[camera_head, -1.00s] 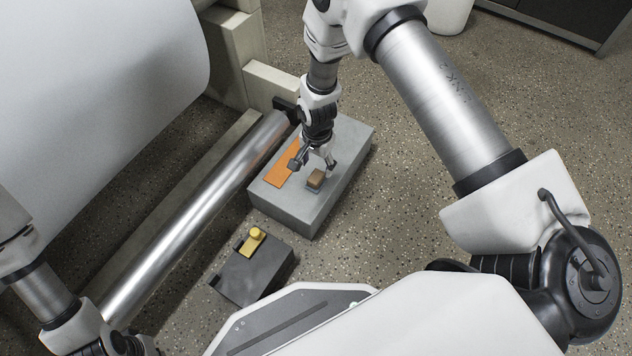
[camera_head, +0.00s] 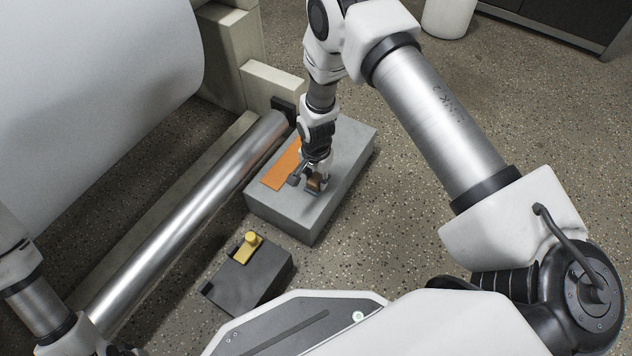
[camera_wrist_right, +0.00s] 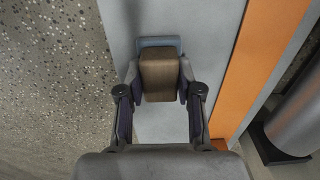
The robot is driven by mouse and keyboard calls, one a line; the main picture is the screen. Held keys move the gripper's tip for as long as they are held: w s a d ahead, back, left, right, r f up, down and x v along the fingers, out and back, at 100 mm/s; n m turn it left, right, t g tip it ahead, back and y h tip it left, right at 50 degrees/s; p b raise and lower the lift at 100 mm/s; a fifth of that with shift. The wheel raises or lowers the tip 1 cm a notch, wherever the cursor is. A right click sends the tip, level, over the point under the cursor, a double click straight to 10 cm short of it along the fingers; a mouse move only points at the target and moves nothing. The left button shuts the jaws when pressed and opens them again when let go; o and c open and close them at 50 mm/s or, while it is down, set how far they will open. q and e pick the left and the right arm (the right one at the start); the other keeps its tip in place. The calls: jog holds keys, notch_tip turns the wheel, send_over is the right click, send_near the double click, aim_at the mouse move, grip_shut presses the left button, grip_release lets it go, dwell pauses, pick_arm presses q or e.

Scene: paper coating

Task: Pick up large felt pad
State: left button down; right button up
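The felt pad shows as a small brown block on a blue-grey base. In the head view this block (camera_head: 314,184) is on the grey box top, partly covered by my right gripper. In the right wrist view the brown block (camera_wrist_right: 160,76) lies between the two fingertips, with the blue-grey base (camera_wrist_right: 160,43) showing past its far edge. My right gripper (camera_head: 311,182) is lowered around the block, with one finger on each side. Its fingers stand apart, very near the block sides; firm contact is not clear. My left gripper (camera_head: 122,351) is at the bottom edge, mostly cut off.
An orange strip (camera_head: 279,175) lies on the grey box (camera_head: 290,212), left of the block. A shiny roller (camera_head: 190,212) and a large white roll (camera_head: 90,90) are to the left. A dark box (camera_head: 252,277) with a yellow-topped part (camera_head: 250,242) stands nearer me.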

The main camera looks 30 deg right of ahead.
aim_at(316, 178)
grip_shut()
notch_tip(316, 178, up, 10)
jog(key=p, duration=0.6)
jog(key=shift+r, duration=0.1)
